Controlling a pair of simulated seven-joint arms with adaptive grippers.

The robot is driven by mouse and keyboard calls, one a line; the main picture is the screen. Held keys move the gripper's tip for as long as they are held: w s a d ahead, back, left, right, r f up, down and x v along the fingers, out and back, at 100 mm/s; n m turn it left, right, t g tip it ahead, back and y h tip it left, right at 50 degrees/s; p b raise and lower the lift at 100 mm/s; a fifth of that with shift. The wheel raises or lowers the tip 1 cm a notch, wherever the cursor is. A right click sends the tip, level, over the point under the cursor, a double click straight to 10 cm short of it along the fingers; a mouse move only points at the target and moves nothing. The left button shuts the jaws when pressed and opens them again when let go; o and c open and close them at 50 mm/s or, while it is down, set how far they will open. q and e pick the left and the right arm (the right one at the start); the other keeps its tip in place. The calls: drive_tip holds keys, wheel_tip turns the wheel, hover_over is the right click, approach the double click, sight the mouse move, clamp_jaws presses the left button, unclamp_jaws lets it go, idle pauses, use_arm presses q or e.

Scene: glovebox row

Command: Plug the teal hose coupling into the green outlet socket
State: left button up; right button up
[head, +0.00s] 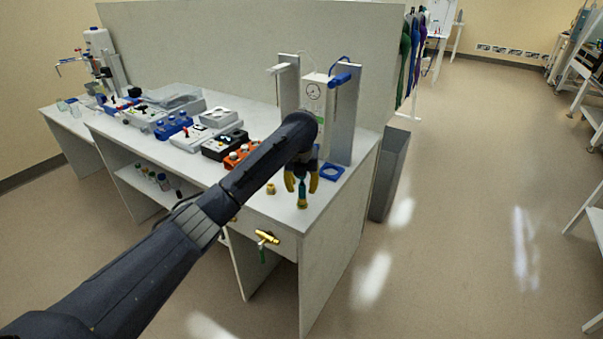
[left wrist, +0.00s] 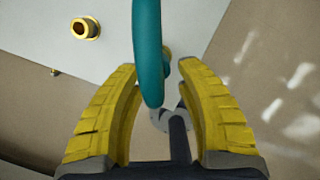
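The teal hose coupling (head: 302,192) stands near the front right corner of the bench top. My left gripper (head: 301,181), with yellow fingers, is above and around it. In the left wrist view the teal hose (left wrist: 149,50) passes between the spread fingers (left wrist: 160,78), with gaps on both sides. A brass end (left wrist: 168,52) shows partly behind the hose. A brass fitting with a green part (head: 262,255) below is on the bench front; I cannot tell whether this is the green outlet socket. My right gripper is out of view.
A brass ring fitting (head: 271,188) stands on the bench left of the gripper and shows in the left wrist view (left wrist: 85,28). A blue square ring (head: 332,170) lies to the right. Orange rack (head: 236,159) and boxes fill the left.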

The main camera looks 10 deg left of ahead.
use_arm(q)
drive_tip(key=v, duration=0.7)
